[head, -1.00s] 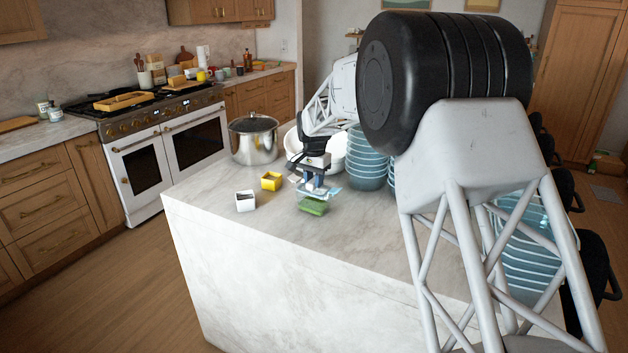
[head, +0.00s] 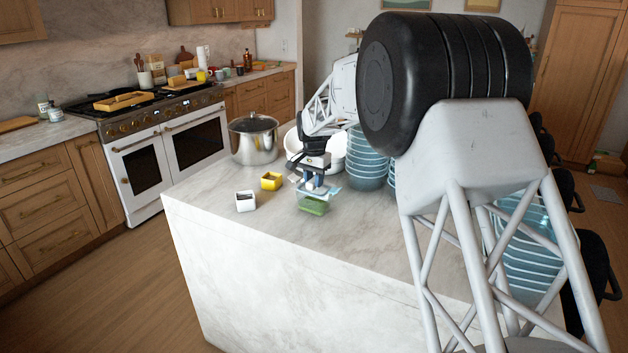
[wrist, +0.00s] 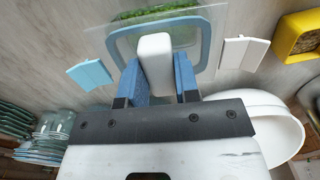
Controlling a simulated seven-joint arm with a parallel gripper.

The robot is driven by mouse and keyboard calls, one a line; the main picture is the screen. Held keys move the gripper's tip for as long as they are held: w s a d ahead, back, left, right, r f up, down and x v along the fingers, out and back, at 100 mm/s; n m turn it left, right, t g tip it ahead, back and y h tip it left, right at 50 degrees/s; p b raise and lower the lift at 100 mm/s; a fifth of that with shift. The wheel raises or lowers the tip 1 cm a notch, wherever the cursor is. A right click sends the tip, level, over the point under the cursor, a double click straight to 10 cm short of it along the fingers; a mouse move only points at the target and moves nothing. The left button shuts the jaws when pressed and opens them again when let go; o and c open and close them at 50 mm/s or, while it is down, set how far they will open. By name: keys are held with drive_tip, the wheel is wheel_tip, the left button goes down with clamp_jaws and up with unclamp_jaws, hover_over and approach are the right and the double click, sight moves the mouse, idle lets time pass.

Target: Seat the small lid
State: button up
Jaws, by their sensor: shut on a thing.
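The small lid (wrist: 203,28) has a blue rim, a clear panel and a white block-like handle (wrist: 155,62). My gripper (wrist: 157,80) has blue fingers, shut on the white handle from both sides. In the head view my gripper (head: 314,184) points down over a clear container (head: 313,207) with green contents, at the island's near edge. The green contents also show beyond the lid in the wrist view (wrist: 155,14). The lid is at the container's top; I cannot tell whether it touches the rim all round.
A light blue flap (wrist: 90,74) and a white flap (wrist: 243,52) lie either side of the lid. A white box (head: 245,201) and a yellow box (head: 271,181) stand to the left. Stacked blue bowls (head: 367,165), white bowls (head: 293,143) and a steel pot (head: 254,140) stand behind.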

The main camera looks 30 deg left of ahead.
drive_tip(key=shift+f, duration=1.05)
idle(0.4)
drive_tip(key=o, duration=1)
drive_tip(key=shift+r, duration=0.1)
drive_tip(key=shift+r, duration=3.8)
drive_tip(key=shift+d, duration=0.1)
